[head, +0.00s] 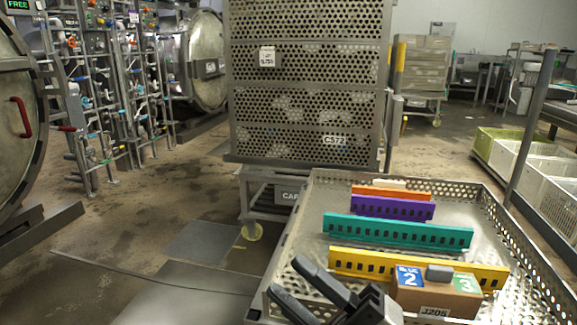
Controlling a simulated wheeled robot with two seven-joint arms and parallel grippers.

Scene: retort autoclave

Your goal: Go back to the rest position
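My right gripper (287,276) is at the bottom centre, over the near left corner of a perforated metal tray (285,243). Its two dark fingers are apart and nothing shows between them. Its tips point up and left in the picture. My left gripper is out of view.
The tray holds orange (390,193), purple (380,207), teal (398,234) and yellow (420,268) slotted strips. A brown box labelled J205 (436,298) stands beside my gripper. A tall perforated crate stack (305,108) stands behind. Round autoclave doors (206,62) and pipes line the left; floor (150,215) is open between.

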